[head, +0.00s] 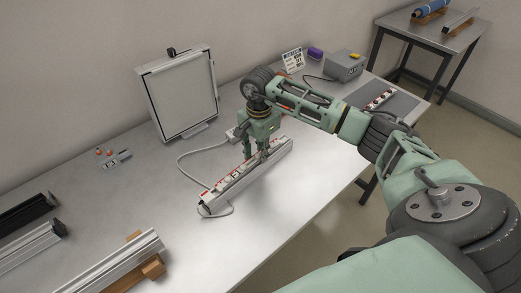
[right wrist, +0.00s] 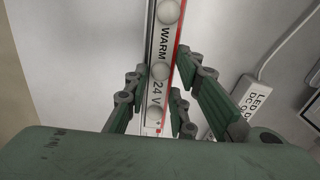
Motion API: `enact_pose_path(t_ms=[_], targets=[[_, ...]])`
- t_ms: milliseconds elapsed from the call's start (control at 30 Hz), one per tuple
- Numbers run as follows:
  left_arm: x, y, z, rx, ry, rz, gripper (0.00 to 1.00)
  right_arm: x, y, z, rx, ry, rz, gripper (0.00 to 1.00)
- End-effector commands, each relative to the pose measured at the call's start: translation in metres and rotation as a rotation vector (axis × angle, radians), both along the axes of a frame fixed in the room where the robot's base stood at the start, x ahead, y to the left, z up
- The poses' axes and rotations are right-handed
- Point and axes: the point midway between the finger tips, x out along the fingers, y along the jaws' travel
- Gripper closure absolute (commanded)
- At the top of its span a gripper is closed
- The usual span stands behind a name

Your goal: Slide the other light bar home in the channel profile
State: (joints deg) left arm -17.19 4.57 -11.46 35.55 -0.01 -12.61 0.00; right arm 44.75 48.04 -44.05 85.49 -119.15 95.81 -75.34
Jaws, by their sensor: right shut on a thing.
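A light bar (head: 225,182) with white domes and a red edge lies along a silver channel profile (head: 250,177) in the middle of the table. I cannot tell whether it is fully seated. In the right wrist view the light bar (right wrist: 163,45) reads "WARM" and "24 V". My right gripper (head: 257,157) reaches down over the far half of the profile, shut on the light bar. In the right wrist view its fingers (right wrist: 160,90) stand on both sides of the bar. Another light bar (head: 381,99) lies on a dark grey mat at the right. My left gripper is out of view.
A framed panel (head: 180,95) stands at the back. A white LED driver (right wrist: 255,90) with a cable lies beside the profile. A grey box (head: 345,66) is at the back right. Other profiles (head: 130,262) lie at the left. The table's front middle is clear.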

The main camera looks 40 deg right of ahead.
Motion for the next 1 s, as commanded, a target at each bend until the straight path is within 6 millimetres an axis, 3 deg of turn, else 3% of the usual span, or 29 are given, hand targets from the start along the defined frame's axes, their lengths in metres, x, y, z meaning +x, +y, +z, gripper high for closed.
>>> enact_pose_path(t_ms=[1000], targets=[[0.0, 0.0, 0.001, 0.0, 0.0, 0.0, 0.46, -0.003, 0.02, 0.0, 0.0, -0.001, 0.0, 0.97]])
